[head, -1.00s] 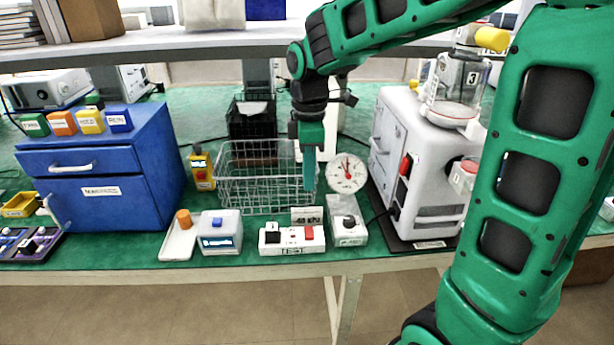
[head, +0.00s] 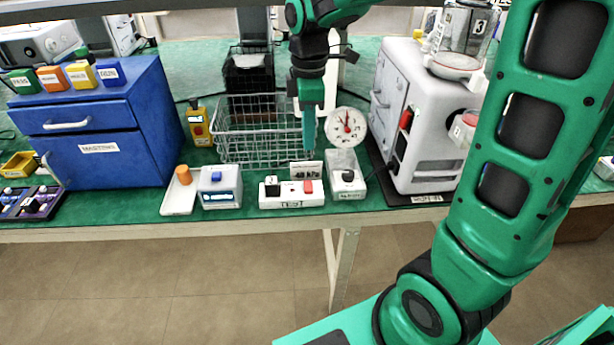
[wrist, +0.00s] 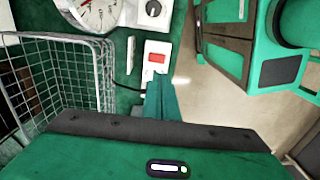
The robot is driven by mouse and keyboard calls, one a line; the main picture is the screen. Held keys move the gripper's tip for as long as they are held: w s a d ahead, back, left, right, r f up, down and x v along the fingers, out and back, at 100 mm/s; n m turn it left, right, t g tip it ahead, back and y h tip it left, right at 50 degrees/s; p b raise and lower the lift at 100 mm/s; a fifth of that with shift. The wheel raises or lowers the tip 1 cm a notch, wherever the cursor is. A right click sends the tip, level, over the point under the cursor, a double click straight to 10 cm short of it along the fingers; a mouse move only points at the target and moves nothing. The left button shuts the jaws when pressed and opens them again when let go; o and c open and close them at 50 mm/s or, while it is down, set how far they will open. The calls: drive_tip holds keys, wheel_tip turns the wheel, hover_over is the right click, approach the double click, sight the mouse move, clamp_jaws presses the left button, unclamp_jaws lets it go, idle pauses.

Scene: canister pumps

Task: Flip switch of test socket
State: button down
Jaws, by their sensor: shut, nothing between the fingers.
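The test socket (head: 291,201) is a white box labelled TEST at the front edge of the green bench. It has a black plug or block on its left and a red switch (head: 308,186) on its right. The red switch also shows in the wrist view (wrist: 156,58). My gripper (head: 309,152) is shut and empty, pointing down above and slightly behind the switch, apparently not touching it. In the wrist view, my closed fingers (wrist: 160,82) appear just below the red switch and hide part of the socket. I cannot tell which way the switch is tilted.
A small display sign (head: 306,174) stands right behind the socket. A wire basket (head: 240,150) stands behind left. A white block with a blue button (head: 219,188) is left.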

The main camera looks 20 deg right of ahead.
sight(308, 188)
wheel_tip(308, 188, down, 13)
drive_tip(key=shift+s+r, duration=0.1)
drive_tip(key=shift+s, duration=0.05)
idle(0.5)
